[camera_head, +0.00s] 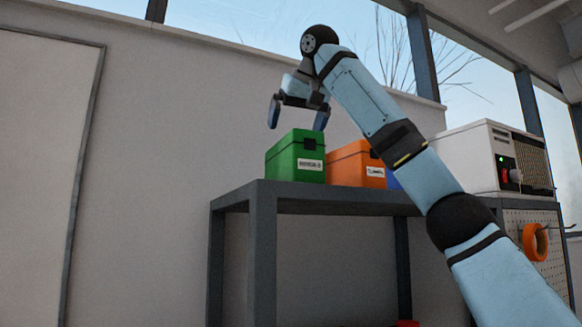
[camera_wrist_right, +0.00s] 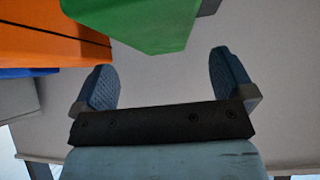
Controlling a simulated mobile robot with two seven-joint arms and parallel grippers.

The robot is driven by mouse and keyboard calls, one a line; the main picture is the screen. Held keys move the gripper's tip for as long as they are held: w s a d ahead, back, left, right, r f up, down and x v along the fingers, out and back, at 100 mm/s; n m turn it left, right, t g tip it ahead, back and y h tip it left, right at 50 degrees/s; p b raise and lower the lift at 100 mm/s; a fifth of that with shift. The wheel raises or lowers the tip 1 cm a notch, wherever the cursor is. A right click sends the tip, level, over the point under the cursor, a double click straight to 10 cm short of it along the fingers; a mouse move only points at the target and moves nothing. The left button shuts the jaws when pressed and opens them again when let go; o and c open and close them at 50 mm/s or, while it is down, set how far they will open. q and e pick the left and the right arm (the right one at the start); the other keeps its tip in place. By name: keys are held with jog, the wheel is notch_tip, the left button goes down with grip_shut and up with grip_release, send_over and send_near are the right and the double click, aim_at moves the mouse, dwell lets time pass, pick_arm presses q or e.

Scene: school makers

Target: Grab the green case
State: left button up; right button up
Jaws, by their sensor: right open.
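The green case (camera_head: 296,158) stands upright at the left end of a dark grey shelf table (camera_head: 262,196), with a white label on its front. My right gripper (camera_head: 298,115) is open and empty just above the case, its fingers pointing down. In the right wrist view the two blue fingertips (camera_wrist_right: 165,70) are spread apart, and the green case (camera_wrist_right: 140,22) shows at the top, beyond the fingertips and not between them. Part of the case is cut off by the top edge of that view. My left gripper is not in view.
An orange case (camera_head: 352,166) stands just right of the green one; it shows in the wrist view (camera_wrist_right: 50,42) too. A blue case (camera_head: 392,181) is mostly hidden behind my right arm. A white machine (camera_head: 475,155) stands further right. The wall is close behind.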

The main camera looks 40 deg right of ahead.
jog(key=shift+w+d+f, duration=0.1)
jog(key=shift+w+f, duration=0.1)
jog(key=shift+f, duration=0.3)
jog(key=p+x, duration=0.1)
jog(key=x, duration=0.3)
jog(key=shift+w+d+f, duration=0.1)
jog(key=shift+f, duration=0.3)
jog(key=shift+s+r, duration=0.1)
jog(key=shift+s, duration=0.1)
jog(key=shift+c, duration=0.5)
jog(key=c, duration=1.1)
jog(key=shift+c, duration=0.2)
